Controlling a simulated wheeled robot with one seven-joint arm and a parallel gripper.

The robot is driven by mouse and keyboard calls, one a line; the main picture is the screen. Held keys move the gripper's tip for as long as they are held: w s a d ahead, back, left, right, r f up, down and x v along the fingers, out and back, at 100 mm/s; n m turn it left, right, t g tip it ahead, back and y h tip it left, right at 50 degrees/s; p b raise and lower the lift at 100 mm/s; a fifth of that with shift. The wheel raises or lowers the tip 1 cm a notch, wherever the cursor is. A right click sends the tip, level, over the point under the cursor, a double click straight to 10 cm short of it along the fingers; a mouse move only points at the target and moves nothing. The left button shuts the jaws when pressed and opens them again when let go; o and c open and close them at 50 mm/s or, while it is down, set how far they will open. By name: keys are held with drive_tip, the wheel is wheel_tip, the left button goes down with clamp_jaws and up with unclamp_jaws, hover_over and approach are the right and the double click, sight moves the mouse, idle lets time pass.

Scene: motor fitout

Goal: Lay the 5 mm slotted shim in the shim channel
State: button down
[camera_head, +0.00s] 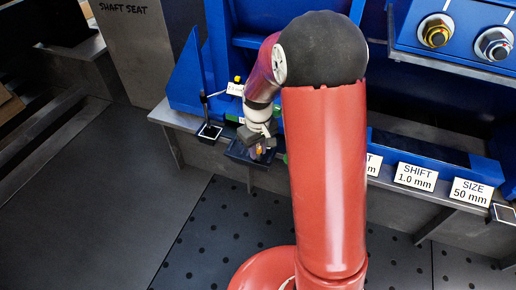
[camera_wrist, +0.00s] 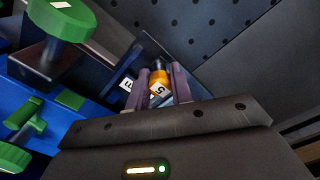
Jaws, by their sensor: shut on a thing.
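My gripper (camera_head: 258,150) is low over a small dark tray (camera_head: 235,152) on the ledge of the blue machine. In the wrist view its two fingers (camera_wrist: 170,85) are shut on an orange piece (camera_wrist: 159,77) with a white label reading 5, which I take as the 5 mm slotted shim's grip. The shim's plate and slot are hidden. A second white label (camera_wrist: 127,84) shows just left of the fingers. I cannot tell whether the shim touches the tray. The shim channel cannot be made out for certain.
Green knobs (camera_wrist: 62,18) on the blue frame stand close left of the fingers in the wrist view. A small gauge stand (camera_head: 209,131) is left of the gripper. Signs for shift 1.0 mm (camera_head: 415,177) and size 50 mm (camera_head: 471,192) are at right. Dark floor is clear at left.

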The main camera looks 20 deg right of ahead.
drive_tip(key=shift+f, duration=0.4)
drive_tip(key=c, duration=1.2)
unclamp_jaws()
drive_tip(key=shift+o, duration=0.2)
wheel_tip(320, 180, up, 8)
drive_tip(key=shift+r+p, duration=0.1)
drive_tip(key=shift+p, duration=0.5)
drive_tip(key=s+r+m+t+p, duration=0.4)
drive_tip(key=s+r+p, duration=0.3)
drive_tip(key=s+r, duration=1.4)
drive_tip(key=shift+s+t, duration=0.55)
drive_tip(key=shift+t, duration=0.25)
